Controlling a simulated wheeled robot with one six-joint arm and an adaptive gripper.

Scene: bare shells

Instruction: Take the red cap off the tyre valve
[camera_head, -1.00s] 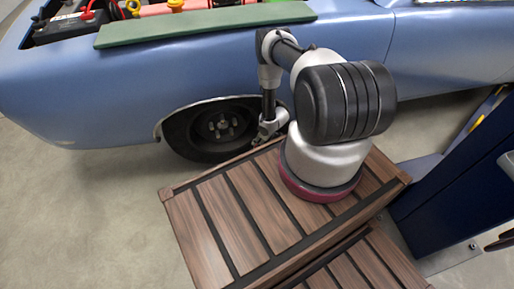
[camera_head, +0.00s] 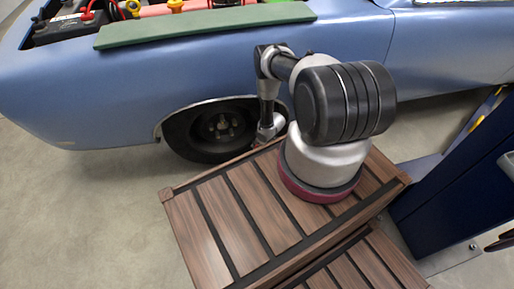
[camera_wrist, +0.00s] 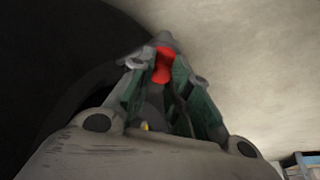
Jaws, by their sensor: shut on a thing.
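The red cap (camera_wrist: 163,66) shows in the wrist view between the fingertips of my gripper (camera_wrist: 165,58). The fingers, with green inner sides, are shut on it. The dark tyre (camera_wrist: 50,70) fills the left of that view, and the cap appears close to its edge. I cannot make out the valve stem, or whether the cap is still on it. In the head view the wheel (camera_head: 222,126) is under the blue car's fender. My wrist is at the wheel's right side there, and the fingers and the cap cannot be made out.
The blue car body (camera_head: 140,85) stands above and around the wheel. A wooden slatted crate (camera_head: 205,225) is in front of it, under my arm. A green mat (camera_head: 200,25) lies on the fender. A dark blue cabinet (camera_head: 450,190) stands at the right. Floor is open at the left.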

